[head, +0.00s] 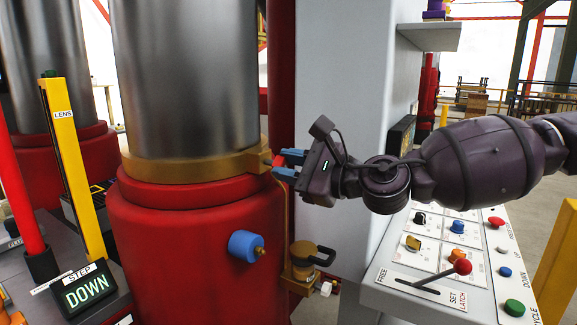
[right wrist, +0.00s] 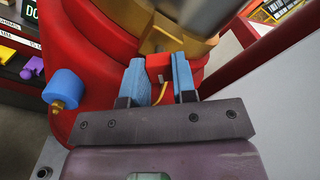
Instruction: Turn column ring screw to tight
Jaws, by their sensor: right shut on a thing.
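The column ring (head: 190,166) is a brass-coloured band around the foot of the shiny steel column (head: 185,75), above a red cylinder base (head: 190,235). My right gripper (head: 283,164) is at the ring's right side, with its blue fingers pointing left. In the right wrist view, the two blue fingers (right wrist: 160,78) are shut on a small red block, the ring screw's head (right wrist: 159,66), beside the brass ring (right wrist: 168,38). The screw's shaft is hidden, and I cannot tell how tight it is. My left gripper is not in view.
A blue knob (head: 245,246) sticks out of the red base; a brass fitting with a black handle (head: 303,258) stands lower right. A control panel with a red-balled lever (head: 462,267) is below my right arm. A yellow LENS post (head: 72,165) and DOWN display (head: 88,292) are left.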

